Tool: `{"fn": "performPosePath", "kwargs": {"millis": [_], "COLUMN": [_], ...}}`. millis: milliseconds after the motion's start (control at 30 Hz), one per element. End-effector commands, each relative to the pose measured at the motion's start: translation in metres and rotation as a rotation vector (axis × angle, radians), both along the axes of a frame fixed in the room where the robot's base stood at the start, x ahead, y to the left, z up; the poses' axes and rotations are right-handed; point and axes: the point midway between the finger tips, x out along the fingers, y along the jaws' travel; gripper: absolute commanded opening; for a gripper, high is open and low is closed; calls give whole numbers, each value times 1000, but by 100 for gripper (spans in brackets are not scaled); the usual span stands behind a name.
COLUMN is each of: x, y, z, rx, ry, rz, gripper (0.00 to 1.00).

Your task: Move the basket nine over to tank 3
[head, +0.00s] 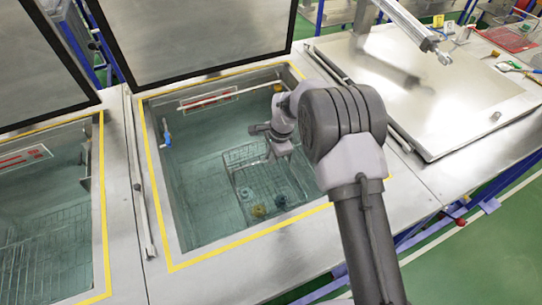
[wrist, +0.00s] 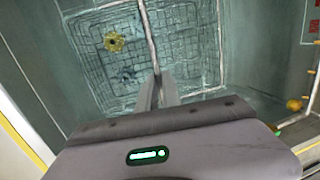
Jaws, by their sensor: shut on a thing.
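A wire basket (head: 243,156) with a tall handle is inside the open middle tank (head: 190,225). Blue and yellow parts lie in the basket. My gripper (head: 281,149) reaches down into this tank and is shut on the basket's handle. In the wrist view the handle bar (wrist: 148,35) runs up to my gripper (wrist: 157,92), and the basket's mesh floor (wrist: 85,65) shows beneath with a yellow part (wrist: 114,42). I cannot tell whether the basket rests on the tank floor. No basket or tank number is readable.
A left tank (head: 100,200) stands open, with wire mesh (head: 40,255) inside. Raised lids (head: 195,30) stand behind both open tanks. On the right a flat metal lid (head: 440,95) is closed. A red tray (head: 508,38) and small tools lie at the far right.

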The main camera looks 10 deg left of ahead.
Motion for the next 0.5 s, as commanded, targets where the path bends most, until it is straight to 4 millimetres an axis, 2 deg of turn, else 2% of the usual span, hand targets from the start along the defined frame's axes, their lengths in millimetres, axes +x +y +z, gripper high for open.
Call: {"fn": "performPosePath", "kwargs": {"millis": [500], "x": [0], "y": [0], "z": [-9], "rx": [0], "ry": [0], "rz": [1], "gripper": [0]}}
